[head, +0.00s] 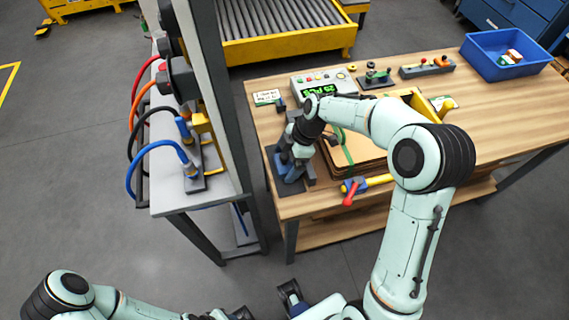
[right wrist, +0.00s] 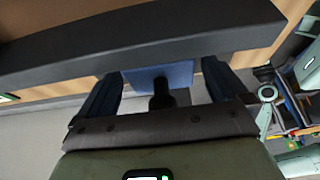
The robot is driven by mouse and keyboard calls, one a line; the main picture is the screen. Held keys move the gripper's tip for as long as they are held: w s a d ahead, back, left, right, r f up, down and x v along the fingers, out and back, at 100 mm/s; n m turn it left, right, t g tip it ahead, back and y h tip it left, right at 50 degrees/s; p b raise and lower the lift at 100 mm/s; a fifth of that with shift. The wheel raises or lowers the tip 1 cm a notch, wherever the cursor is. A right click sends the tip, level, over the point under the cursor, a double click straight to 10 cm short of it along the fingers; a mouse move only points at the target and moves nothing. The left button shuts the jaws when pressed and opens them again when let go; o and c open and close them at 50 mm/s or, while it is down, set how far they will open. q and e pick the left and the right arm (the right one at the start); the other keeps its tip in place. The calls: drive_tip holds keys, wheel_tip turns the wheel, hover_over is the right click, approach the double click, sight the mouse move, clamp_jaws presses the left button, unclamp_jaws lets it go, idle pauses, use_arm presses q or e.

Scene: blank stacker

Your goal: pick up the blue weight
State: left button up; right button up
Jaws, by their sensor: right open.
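The blue weight (right wrist: 143,76) shows in the right wrist view as a blue face with a dark knob (right wrist: 162,97) in front of it. My right gripper (right wrist: 160,84) is open, with one finger on each side of the knob and a gap to both. In the head view my right gripper (head: 289,166) points down over the dark stand at the table's near left corner. The gripper and wrist hide most of the weight there. My left arm (head: 75,290) is at the bottom left of the head view; its jaws are not clear.
A dark bar (right wrist: 150,42) crosses close above the fingers. On the wooden table (head: 490,115) are a cardboard stack (head: 362,160) with a green strap, a red-handled clamp (head: 350,192), a display box (head: 318,82) and a blue bin (head: 506,68). A hose rack (head: 160,190) stands left.

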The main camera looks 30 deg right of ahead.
drive_tip(key=c, duration=1.7)
drive_tip(key=shift+c, duration=0.2)
